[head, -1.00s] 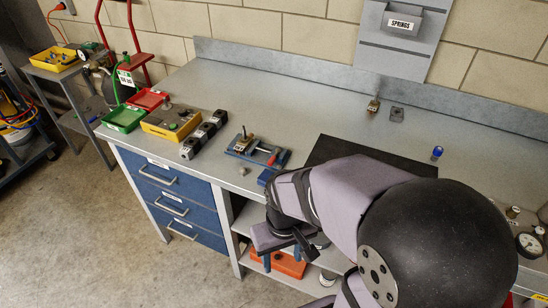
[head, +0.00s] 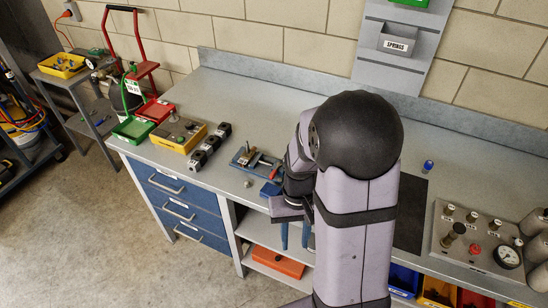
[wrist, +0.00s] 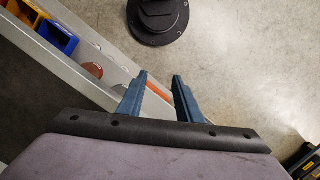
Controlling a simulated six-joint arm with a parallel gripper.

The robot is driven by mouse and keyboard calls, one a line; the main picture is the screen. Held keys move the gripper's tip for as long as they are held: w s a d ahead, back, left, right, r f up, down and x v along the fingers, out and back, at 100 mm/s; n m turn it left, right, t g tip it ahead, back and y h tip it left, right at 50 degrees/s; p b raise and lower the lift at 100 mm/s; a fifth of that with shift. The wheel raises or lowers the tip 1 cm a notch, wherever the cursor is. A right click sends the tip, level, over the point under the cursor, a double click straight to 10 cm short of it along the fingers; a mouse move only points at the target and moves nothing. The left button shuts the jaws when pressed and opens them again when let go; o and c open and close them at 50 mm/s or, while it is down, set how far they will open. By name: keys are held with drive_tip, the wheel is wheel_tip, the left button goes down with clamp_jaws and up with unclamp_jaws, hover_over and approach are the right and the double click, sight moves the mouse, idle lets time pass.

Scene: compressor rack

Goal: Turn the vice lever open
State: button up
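The vice (head: 254,161) is a small blue fixture on the near part of the bench top, with a metal piece standing in it. Its red lever (head: 276,173) shows at the right end, close to my arm, which partly covers that area. My gripper (head: 295,242) hangs in front of the bench edge, below and to the right of the vice. Its blue fingers are apart with nothing between them, as the wrist view also shows (wrist: 160,76). The vice is not in the wrist view.
Black blocks (head: 209,146), a yellow tray (head: 180,134), and green and red trays stand left of the vice. A small knob (head: 247,184) lies near the bench edge. An orange case (head: 276,262) sits on the shelf below. A gauge panel (head: 474,240) is at right.

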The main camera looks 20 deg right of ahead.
drive_tip(key=w+d, duration=0.1)
drive_tip(key=w, duration=0.3)
drive_tip(key=w+d+r+m+t, duration=0.1)
drive_tip(key=w, duration=0.3)
drive_tip(key=w+d+r+m+p, duration=0.1)
drive_tip(key=w, duration=0.4)
drive_tip(key=shift+d+r+t, duration=0.2)
drive_tip(key=shift+d+t, duration=0.1)
drive_tip(key=shift+t, duration=0.1)
drive_tip(key=m+t, duration=0.2)
approach(273, 174)
drive_tip(key=d, duration=0.1)
drive_tip(key=shift+w+a+f+m+y, duration=0.15)
drive_tip(key=shift+m+y, duration=0.1)
drive_tip(key=shift+m, duration=0.35)
drive_tip(key=shift+s+f+m+y, duration=0.15)
drive_tip(key=shift+m+y, duration=0.1)
drive_tip(key=shift+m, duration=0.35)
drive_tip(key=shift+w+f, duration=0.1)
drive_tip(key=shift+w, duration=0.05)
drive_tip(key=shift+p+x, duration=1.2)
drive_tip(key=shift+x, duration=2.35)
clamp_jaws()
